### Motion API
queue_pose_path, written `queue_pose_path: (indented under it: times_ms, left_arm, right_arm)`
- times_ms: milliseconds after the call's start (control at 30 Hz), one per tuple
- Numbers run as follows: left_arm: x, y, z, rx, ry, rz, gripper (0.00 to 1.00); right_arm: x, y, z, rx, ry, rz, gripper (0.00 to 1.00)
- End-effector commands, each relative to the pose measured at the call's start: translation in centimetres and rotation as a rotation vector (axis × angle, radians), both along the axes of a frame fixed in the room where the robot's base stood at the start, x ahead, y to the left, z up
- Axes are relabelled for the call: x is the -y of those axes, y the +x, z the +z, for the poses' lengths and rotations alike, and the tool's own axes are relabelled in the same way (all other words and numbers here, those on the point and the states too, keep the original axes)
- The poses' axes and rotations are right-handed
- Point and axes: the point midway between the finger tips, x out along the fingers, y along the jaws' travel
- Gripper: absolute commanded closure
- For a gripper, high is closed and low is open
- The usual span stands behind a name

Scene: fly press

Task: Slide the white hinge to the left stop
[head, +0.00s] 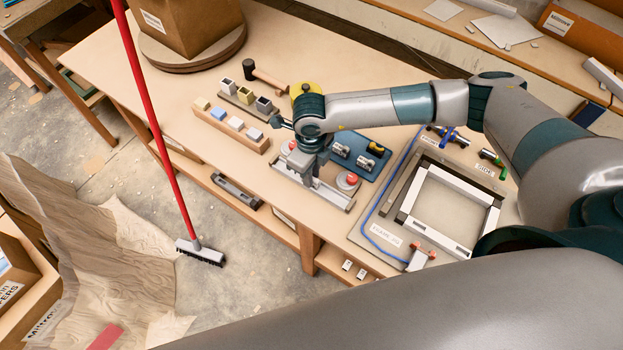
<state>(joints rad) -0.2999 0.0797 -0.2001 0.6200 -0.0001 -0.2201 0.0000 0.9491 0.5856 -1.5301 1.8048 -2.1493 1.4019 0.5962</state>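My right gripper (305,168) points down over a grey metal rail fixture (330,195) near the front edge of the workbench. Red-topped round stops stand at the rail's left end (288,147) and right end (347,181). The gripper's fingers sit low between these two stops, nearer the left one. I cannot make out the white hinge, as the gripper covers that part of the rail. The finger gap is too small and hidden to read. My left gripper is not in view.
A wooden block (222,130) with several small coloured pieces and a mallet (265,76) lie left of the rail. A blue tray (362,160) is behind it. A white square frame (450,210) lies to the right. A red-handled broom (160,120) stands in front of the bench.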

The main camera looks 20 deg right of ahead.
Motion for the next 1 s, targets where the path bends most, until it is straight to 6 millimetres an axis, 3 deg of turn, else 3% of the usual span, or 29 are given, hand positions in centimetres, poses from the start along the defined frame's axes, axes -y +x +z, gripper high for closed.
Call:
queue_pose_path:
  times_ms: [1000]
  left_arm:
    - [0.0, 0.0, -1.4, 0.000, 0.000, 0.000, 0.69]
  right_arm:
    - [-1.6, 1.8, -0.1, 0.000, 0.000, 0.000, 0.98]
